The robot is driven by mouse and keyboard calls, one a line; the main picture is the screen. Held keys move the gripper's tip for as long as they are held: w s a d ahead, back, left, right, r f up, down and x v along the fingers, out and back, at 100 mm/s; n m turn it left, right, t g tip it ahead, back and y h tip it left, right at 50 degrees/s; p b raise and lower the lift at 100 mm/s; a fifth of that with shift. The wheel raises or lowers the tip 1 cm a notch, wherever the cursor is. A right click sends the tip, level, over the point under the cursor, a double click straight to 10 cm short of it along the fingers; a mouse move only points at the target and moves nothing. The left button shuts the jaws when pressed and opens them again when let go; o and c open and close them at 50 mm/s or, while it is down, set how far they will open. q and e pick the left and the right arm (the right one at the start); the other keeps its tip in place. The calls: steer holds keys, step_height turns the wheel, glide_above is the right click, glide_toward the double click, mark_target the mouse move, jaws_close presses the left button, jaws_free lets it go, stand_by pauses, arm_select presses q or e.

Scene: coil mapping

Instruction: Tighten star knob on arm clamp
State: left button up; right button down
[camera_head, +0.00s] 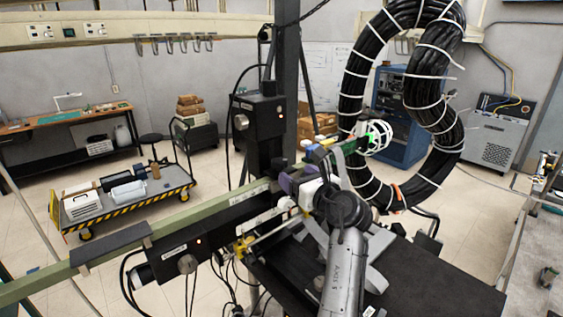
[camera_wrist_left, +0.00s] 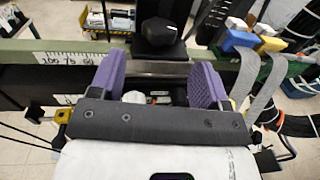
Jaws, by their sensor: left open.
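My left gripper (camera_head: 290,184) has purple finger pads and reaches in over the green horizontal beam (camera_head: 50,284), close to the black upright column unit. In the left wrist view, its two purple fingers (camera_wrist_left: 160,78) are spread apart with nothing held between them. A black faceted knob (camera_wrist_left: 158,32), apparently the star knob, stands on a dark clamp block just beyond the fingertips, roughly centred between them. The fingers do not appear to touch it. My right gripper is not in view.
Black drive boxes (camera_head: 176,256) sit along the beam. Loose cables hang below. A black table (camera_head: 440,284) lies at lower right.

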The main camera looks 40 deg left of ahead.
mark_target(277, 166)
arm_select(q)
steer(key=p+x, duration=0.1)
steer(key=x, duration=0.6)
steer(key=shift+w+a+p, duration=0.1)
steer(key=shift+a+p, duration=0.15)
steer(key=shift+p, duration=0.05)
steer(key=shift+c, duration=0.3)
steer(key=c, duration=0.9)
steer(key=shift+o, duration=0.2)
steer(key=m+t+h+p, duration=0.1)
steer(key=p, duration=0.3)
steer(key=m+t+h+p, duration=0.1)
steer(key=t+p, duration=0.1)
steer(key=p, duration=0.2)
steer(key=m+t+h+p, duration=0.1)
steer(key=m+t+p, duration=0.1)
steer(key=p, duration=0.2)
steer(key=shift+s+a+r, duration=0.2)
steer(key=shift+s+r, duration=0.05)
steer(key=shift+f+m+t+h+p, duration=0.2)
steer(key=shift+m+t+h+p, duration=0.35)
steer(key=shift+t, duration=0.45)
steer(key=shift+s+a+m+t+h, duration=0.1)
steer(key=shift+a+m+t+h, duration=0.05)
steer(key=shift+m+t+h, duration=0.85)
steer(key=shift+f+m+t+h, duration=0.1)
steer(key=shift+m+t+h, duration=0.6)
steer(key=shift+m+h, duration=0.55)
steer(key=shift+h, duration=0.6)
